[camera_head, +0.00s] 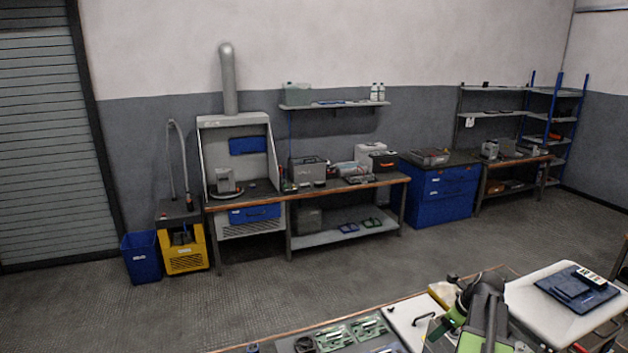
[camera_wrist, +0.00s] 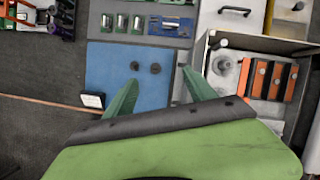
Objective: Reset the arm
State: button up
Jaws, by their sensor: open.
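My gripper (camera_wrist: 157,98) shows in the wrist view with its two green fingers spread apart and nothing between them. Below the fingers lies a blue mat (camera_wrist: 112,72) with two small dark round pieces (camera_wrist: 145,67) on it. In the head view my arm (camera_head: 486,310), green and dark, is folded low at the bottom right, over a workbench; the fingertips are hard to make out there.
An open box (camera_wrist: 222,82) with orange-and-dark blocks (camera_wrist: 272,80) stands right of my gripper. Green circuit boards (camera_head: 352,331) lie on the near bench. Open floor (camera_head: 300,285) separates it from the back-wall benches.

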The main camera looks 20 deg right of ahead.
jog(key=w+a+f+n+g+b, duration=0.1)
jog(key=w+a+f+n+b, duration=0.25)
jog(key=a, duration=0.75)
jog(key=w+a+f+n+g+b, duration=0.15)
jog(key=w+a+f+n, duration=0.25)
jog(key=a, duration=0.7)
jog(key=w+a+f+n+b, duration=0.3)
jog(key=w+a+n, duration=0.1)
jog(key=a, duration=0.8)
jog(key=s+a+f+n+b, duration=0.1)
jog(key=s+a+n, duration=0.1)
jog(key=n, duration=0.5)
jog(key=s+a+f+n+g+h+b, duration=0.1)
jog(key=s+a+n, duration=0.1)
jog(key=a+n, duration=0.3)
jog(key=s+a+f+n+b, duration=0.1)
jog(key=a+n, duration=0.3)
jog(key=n, duration=0.4)
jog(key=shift+s+f+n+g, duration=0.35)
jog(key=shift+s+f, duration=0.1)
jog(key=shift+s, duration=0.3)
